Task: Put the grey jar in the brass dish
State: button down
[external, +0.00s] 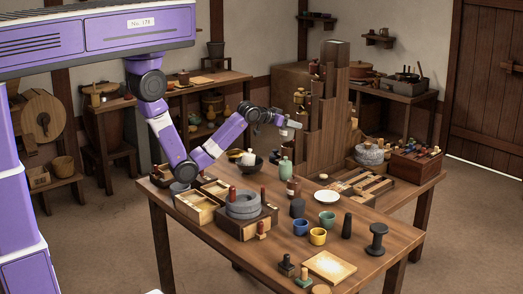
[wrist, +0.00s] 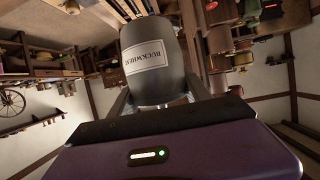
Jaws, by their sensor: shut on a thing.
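The grey jar (wrist: 155,80), with a pale label reading BUCKWHEAT, fills the middle of the wrist view. My gripper (wrist: 158,99) is shut on it, with one finger on each side of its lower part. In the external view my gripper (external: 284,121) is raised above the back of the table, close to the left side of the stepped wooden tower. The jar is too small there to make out clearly. I cannot pick out a brass dish with certainty in either view.
The stepped wooden tower (external: 325,125) stands tall beside my gripper.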

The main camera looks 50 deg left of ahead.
jog(key=w+a+n+y, duration=0.2)
jog(key=a, duration=0.8)
jog(key=w+a+n+y, duration=0.2)
jog(key=a+y, duration=0.1)
jog(key=a, duration=0.8)
jog(key=n+g+y+b, duration=0.1)
jog(key=n+g+y, duration=0.1)
jog(key=n+y, duration=0.2)
send_over(237, 156)
notch_tip(237, 156, down, 17)
jog(key=shift+w+a+f, duration=0.1)
jog(key=shift+w+f, duration=0.1)
jog(key=shift+f, duration=1)
jog(key=shift+w+a+f, duration=0.1)
jog(key=shift+w+f, duration=0.05)
jog(key=shift+f, duration=1)
jog(key=shift+f+b, duration=0.15)
jog(key=shift+b, duration=0.25)
jog(key=shift+c, duration=2.4)
grip_release()
jog(key=shift+h, duration=0.3)
